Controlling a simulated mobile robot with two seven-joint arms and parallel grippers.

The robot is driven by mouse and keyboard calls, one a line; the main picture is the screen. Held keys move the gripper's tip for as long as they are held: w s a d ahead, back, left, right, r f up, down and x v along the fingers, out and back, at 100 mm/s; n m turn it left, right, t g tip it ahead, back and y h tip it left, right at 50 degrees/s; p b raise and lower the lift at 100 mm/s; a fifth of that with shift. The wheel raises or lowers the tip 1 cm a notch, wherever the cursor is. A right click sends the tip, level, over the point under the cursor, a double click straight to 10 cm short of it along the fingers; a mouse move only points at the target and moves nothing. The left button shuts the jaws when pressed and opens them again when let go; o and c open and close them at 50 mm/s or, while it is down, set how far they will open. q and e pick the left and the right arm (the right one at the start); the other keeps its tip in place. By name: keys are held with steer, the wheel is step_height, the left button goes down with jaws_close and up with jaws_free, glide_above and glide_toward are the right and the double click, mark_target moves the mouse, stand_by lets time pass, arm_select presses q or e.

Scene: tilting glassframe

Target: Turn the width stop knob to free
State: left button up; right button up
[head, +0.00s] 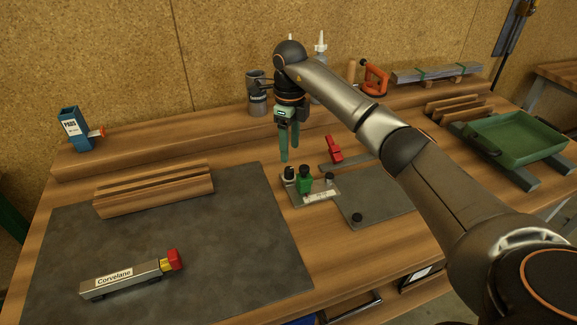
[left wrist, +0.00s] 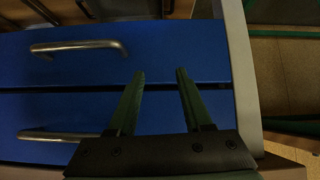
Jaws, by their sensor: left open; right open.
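A small fixture with a grey plate (head: 312,197) lies on the bench right of the dark mat. It carries a black-and-white knob (head: 289,174), a green block with a dark top (head: 304,180) and a small dark knob (head: 329,179). A round black knob (head: 356,217) sits on the larger grey plate (head: 385,203) beside it. I cannot tell which is the width stop knob, and no setting mark is readable. My right gripper (head: 289,153) points down, open and empty, just above the black-and-white knob. My left gripper (left wrist: 160,73) is open and empty in front of blue drawers.
A red clamp (head: 334,149) stands behind the plates. Wooden grooved blocks (head: 155,190) and a labelled grey tool (head: 125,280) are at left. A green tray (head: 515,140) is at right. Blue drawers (left wrist: 80,75) have metal handles. The dark mat (head: 220,240) has free room.

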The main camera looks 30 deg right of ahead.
mark_target(289, 168)
step_height(289, 168, down, 8)
steer(key=shift+r, duration=0.25)
steer(key=shift+c, duration=0.3)
jaws_close()
